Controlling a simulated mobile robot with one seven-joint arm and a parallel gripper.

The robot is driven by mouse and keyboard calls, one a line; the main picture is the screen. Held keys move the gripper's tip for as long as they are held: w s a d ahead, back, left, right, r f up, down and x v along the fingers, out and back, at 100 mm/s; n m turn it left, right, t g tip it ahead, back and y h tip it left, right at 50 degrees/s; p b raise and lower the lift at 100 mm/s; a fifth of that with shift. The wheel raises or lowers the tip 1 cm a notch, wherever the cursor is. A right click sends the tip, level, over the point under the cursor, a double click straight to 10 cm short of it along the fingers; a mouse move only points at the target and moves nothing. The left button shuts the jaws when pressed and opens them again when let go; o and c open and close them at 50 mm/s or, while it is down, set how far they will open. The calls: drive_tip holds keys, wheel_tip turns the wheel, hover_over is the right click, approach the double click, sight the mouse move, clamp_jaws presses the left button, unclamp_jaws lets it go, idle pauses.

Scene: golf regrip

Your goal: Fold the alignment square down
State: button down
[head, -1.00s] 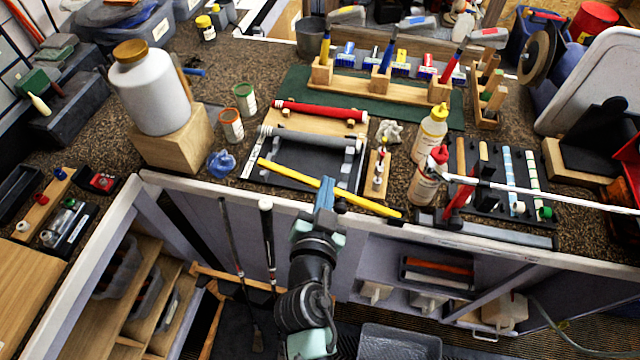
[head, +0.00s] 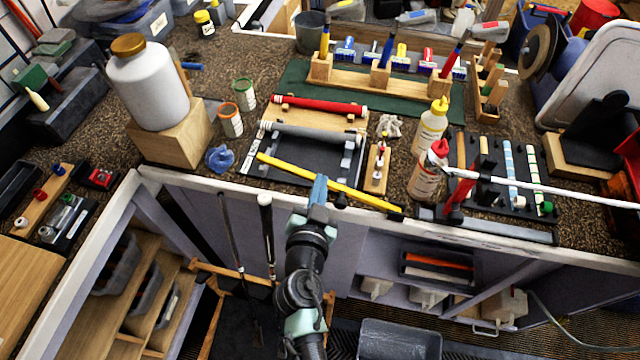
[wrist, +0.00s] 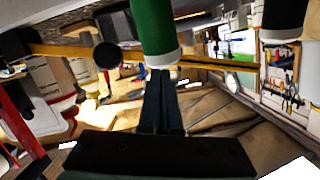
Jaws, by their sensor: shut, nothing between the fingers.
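My gripper (head: 318,188) is shut and empty at the front edge of the bench, close to the long yellow bar (head: 350,191). In the wrist view its dark fingers (wrist: 165,95) are together. The yellow bar lies slanted across the front of the black mat. A red upright piece (head: 460,193) stands beside the white shaft at the right, near the bench's front edge. I cannot tell for certain which of these is the alignment square. In the wrist view a green cylinder (wrist: 153,25) with a white end is close above the fingertips.
A grey roller (head: 310,132) and red roller (head: 320,106) lie behind the yellow bar. Two bottles (head: 428,160) stand to its right. The white shaft (head: 570,190) sticks out to the right. Two clubs (head: 266,225) lean below the bench edge, left of my arm.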

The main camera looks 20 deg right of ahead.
drive_tip(key=f+b, duration=0.1)
drive_tip(key=b, duration=0.2)
drive_tip(key=shift+w+a+f, duration=0.2)
drive_tip(key=shift+a+f, duration=0.15)
drive_tip(key=shift+r, duration=0.2)
